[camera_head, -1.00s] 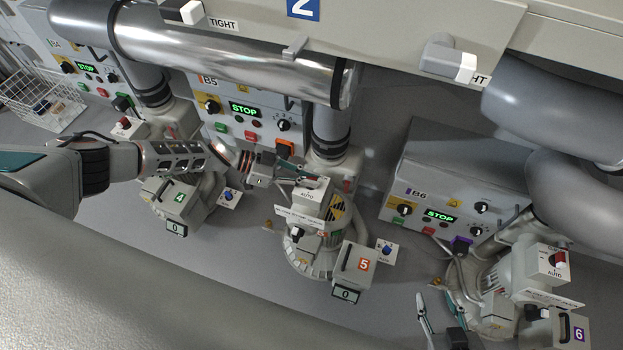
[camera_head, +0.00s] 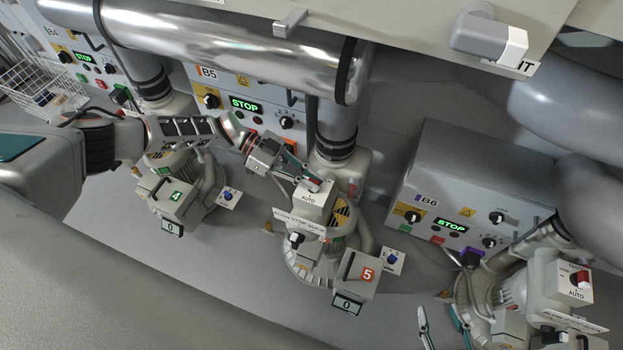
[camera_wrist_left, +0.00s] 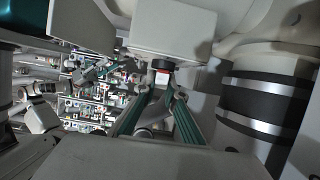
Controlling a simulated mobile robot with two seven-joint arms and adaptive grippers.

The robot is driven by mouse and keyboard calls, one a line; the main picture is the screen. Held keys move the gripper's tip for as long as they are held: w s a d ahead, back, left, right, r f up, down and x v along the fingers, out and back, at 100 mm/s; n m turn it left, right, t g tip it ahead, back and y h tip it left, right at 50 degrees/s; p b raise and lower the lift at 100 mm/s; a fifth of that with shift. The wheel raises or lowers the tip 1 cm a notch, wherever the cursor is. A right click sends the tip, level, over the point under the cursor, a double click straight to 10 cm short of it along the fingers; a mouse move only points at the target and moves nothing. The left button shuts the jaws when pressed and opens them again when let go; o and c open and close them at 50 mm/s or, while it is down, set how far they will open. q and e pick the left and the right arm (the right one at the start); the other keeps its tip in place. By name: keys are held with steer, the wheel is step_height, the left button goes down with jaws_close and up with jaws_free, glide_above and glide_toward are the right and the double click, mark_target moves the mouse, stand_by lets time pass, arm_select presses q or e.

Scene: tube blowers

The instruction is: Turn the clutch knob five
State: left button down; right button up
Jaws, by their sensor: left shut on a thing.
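Blower unit five (camera_head: 352,278) stands in the middle of the head view, with an orange "5" tag on its front box. A box marked AUTO (camera_head: 309,199) sits on top of it and carries a small red knob (camera_head: 316,183), which I take for the clutch knob. My left gripper (camera_head: 309,179) comes in from the left and is shut on this knob. My right gripper (camera_head: 440,316) is open and empty at the bottom.
Control box B5 (camera_head: 222,82) behind shows a green STOP display. A shiny pipe (camera_head: 230,48) runs above my left gripper. Unit four (camera_head: 170,205) stands to the left, unit six (camera_head: 545,290) and box B6 (camera_head: 470,180) to the right. The floor in front is clear.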

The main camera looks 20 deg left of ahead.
arm_select(q)
steer(key=shift+d, duration=0.15)
steer(key=c, duration=2.1)
jaws_free()
steer(key=v, duration=1.2)
steer(key=shift+f, duration=0.1)
